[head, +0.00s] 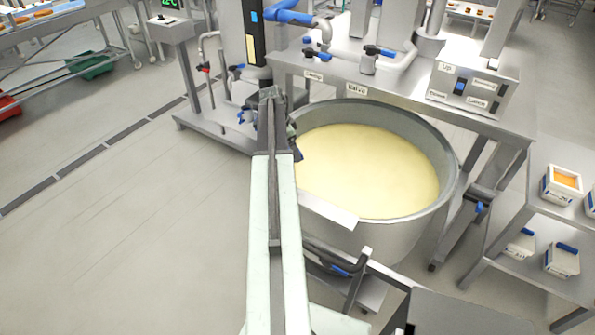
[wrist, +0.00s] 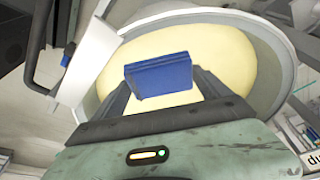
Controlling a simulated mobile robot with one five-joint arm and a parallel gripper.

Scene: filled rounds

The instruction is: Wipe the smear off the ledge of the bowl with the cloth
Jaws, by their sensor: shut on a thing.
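The bowl (head: 420,225) is a large round steel vat filled with pale yellow stuff. A flat pale ledge (head: 328,209) sits on its near left rim, partly behind my arm. In the wrist view the bowl's rim (wrist: 285,70) curves around the yellow fill. A pale flat part, probably the ledge, shows at the left (wrist: 88,68). My gripper (wrist: 162,88) is shut on a folded blue cloth (wrist: 158,76), which shows against the yellow fill. I cannot tell its height above the bowl. I cannot make out a smear in either view.
A steel frame with a labelled control panel (head: 470,88) and blue-handled valves (head: 380,51) stands behind the bowl. A shelf (head: 540,215) with white tubs is at the right. A bent dark handle (head: 335,258) is at the bowl's near side. The floor at the left is clear.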

